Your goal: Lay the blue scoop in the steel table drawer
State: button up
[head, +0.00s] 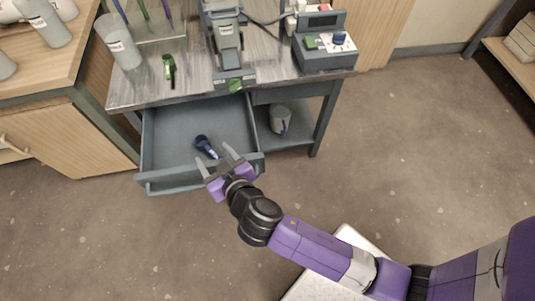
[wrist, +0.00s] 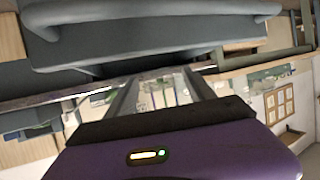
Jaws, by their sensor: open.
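The steel table drawer (head: 172,183) is pulled open below the tabletop in the head view. The blue scoop (head: 205,146) lies inside it, towards the front right. My gripper (head: 214,156) is open and empty at the drawer's front right, its fingertips pointing into the drawer close to the scoop. I cannot tell whether they touch it. In the wrist view, the two fingers (wrist: 160,80) are spread apart with nothing between them. A grey drawer-like panel with a handle (wrist: 150,35) fills the top there. The scoop does not show in that view.
The steel table (head: 190,82) bears a green-handled tool (head: 168,70), a grey stand device (head: 227,45) and a scale-like box (head: 325,45). A bucket (head: 280,119) stands on the shelf below. A wooden cabinet (head: 65,135) stands close left. The floor in front is clear.

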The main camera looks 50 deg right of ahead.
jog(key=s+n+y, duration=0.2)
jog(key=s+y, duration=0.1)
jog(key=s, duration=1.4)
jog(key=s+d+r+t, duration=0.2)
jog(key=s+d+r, duration=0.1)
jog(key=s+r, duration=1)
jog(key=shift+s+d+r+n, duration=0.15)
jog(key=shift+d+r+n, duration=0.05)
jog(key=shift+r+n, duration=0.1)
notch_tip(320, 180, up, 5)
jog(key=p, duration=0.5)
